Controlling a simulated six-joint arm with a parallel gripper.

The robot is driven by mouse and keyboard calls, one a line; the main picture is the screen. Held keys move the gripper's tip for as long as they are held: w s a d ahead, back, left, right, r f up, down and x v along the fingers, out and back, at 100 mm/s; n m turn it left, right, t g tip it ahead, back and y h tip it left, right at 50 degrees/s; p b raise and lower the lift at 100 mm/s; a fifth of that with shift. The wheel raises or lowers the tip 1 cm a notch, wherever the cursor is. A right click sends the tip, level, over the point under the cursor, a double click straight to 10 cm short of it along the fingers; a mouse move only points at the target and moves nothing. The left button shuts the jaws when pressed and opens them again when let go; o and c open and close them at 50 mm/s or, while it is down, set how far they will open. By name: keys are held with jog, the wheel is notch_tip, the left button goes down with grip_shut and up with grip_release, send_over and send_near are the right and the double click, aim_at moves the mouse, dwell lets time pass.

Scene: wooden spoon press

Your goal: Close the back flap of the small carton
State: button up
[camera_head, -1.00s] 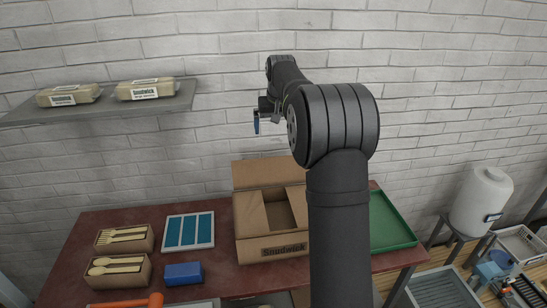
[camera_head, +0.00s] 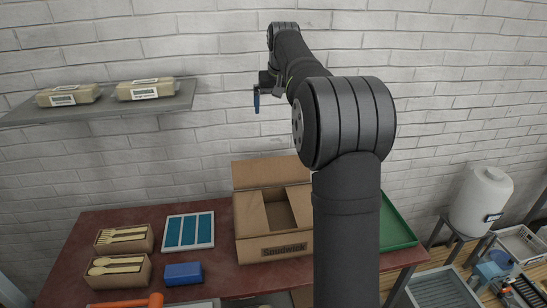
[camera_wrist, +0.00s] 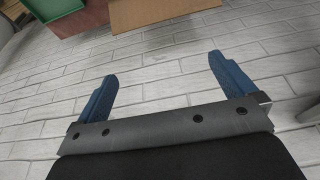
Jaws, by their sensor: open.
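The small brown carton (camera_head: 272,247) stands on the red table, with printed lettering on its front. Its back flap (camera_head: 268,173) stands up, tilted back towards the wall. Its side flaps look folded inward, with a dark opening between them. My gripper (camera_head: 256,102) is above and behind the carton, near the brick wall, and clear of the back flap. In the wrist view, my gripper (camera_wrist: 164,84) shows two blue fingers wide apart with nothing between them. A brown cardboard panel (camera_wrist: 165,13), likely the back flap, shows at the top edge there.
A green tray (camera_head: 396,228) lies right of the carton, partly behind my arm. Left are a blue-panelled tray (camera_head: 188,231), a blue block (camera_head: 183,273) and cutlery boxes (camera_head: 122,240). A wall shelf (camera_head: 110,108) holds wrapped packages. The brick wall bounds the back.

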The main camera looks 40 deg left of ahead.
jog(key=shift+s+d+r, duration=0.15)
jog(key=shift+r, duration=0.45)
